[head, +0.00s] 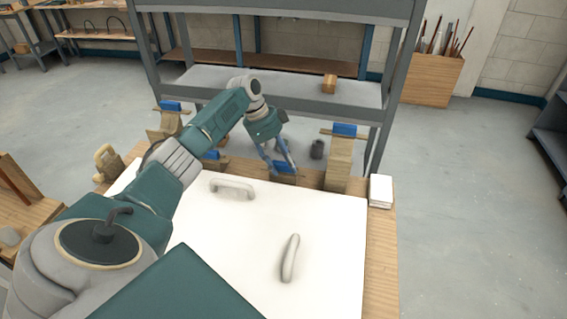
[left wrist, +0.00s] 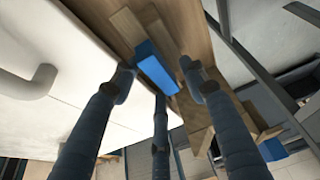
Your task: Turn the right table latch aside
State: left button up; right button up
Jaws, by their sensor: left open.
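The right table latch (head: 284,170), a wooden piece with a blue block, sits at the back edge of the white panel. In the left wrist view its blue block (left wrist: 157,72) shows between and just beyond the fingertips, on a wooden strip. My left gripper (head: 279,162) is open and points down over this latch, its fingers around or just above the blue block. I cannot tell if they touch it. The other latch (head: 212,155) stands further left at the same edge, partly behind my left arm. My right gripper is out of view.
The white panel (head: 335,215) carries two pale handles (head: 232,188) (head: 290,258). Taller wooden posts with blue tops (head: 340,160) (head: 170,118) stand behind the edge, one close right of my gripper. A white block (head: 381,190) lies at right. A metal shelf (head: 300,88) stands behind.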

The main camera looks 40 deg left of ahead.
pick_arm(q)
jog(key=v, duration=1.2)
jog(key=shift+s+f, duration=0.1)
